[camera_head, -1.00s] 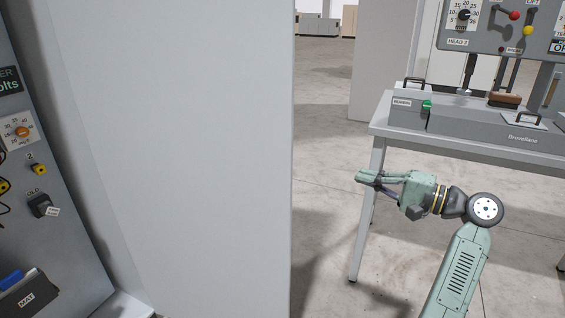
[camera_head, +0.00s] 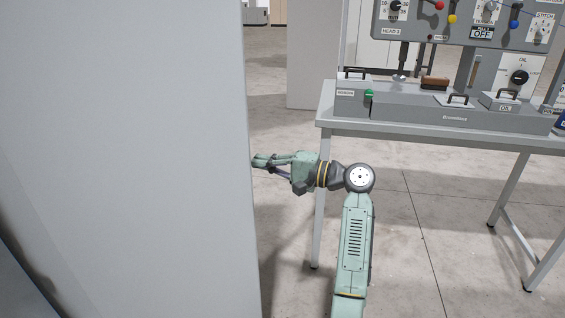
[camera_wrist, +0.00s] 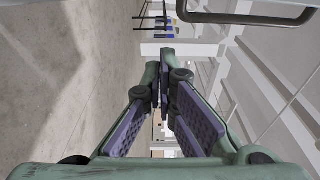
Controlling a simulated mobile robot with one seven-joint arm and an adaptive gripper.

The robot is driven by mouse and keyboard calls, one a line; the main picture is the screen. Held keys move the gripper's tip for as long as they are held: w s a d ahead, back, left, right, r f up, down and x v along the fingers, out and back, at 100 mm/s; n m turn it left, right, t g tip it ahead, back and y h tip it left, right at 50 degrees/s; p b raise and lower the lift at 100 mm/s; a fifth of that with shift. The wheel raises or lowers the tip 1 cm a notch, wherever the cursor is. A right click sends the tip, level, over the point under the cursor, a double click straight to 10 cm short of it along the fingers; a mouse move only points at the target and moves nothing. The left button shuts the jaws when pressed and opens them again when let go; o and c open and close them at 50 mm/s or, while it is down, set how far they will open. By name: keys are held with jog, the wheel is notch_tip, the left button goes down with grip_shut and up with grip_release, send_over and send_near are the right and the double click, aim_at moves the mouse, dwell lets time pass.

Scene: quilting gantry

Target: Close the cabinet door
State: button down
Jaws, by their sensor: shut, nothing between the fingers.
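The cabinet door (camera_head: 130,150) is a large plain grey panel, standing open and filling the left of the head view. Its free vertical edge runs down just left of my gripper (camera_head: 255,162). My gripper is shut and empty, with its fingers pointing left at that edge. The fingertips meet the edge in the picture; I cannot tell whether they touch it. In the wrist view my gripper (camera_wrist: 163,62) shows its two fingers converging at the tips with nothing between them. The door's far side and any handle on it are hidden in the head view.
A grey table (camera_head: 420,135) with a machine and a control panel (camera_head: 470,22) stands right of the door, behind my arm. Its near left leg (camera_head: 318,220) is close to my gripper. Concrete floor (camera_head: 420,240) is clear at the lower right. A dark bar (camera_wrist: 250,18) crosses the wrist view's top right.

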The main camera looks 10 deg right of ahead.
jog(key=s, duration=0.2)
jog(key=s+p, duration=0.1)
jog(key=shift+s+a, duration=0.4)
jog(key=shift+s, duration=0.1)
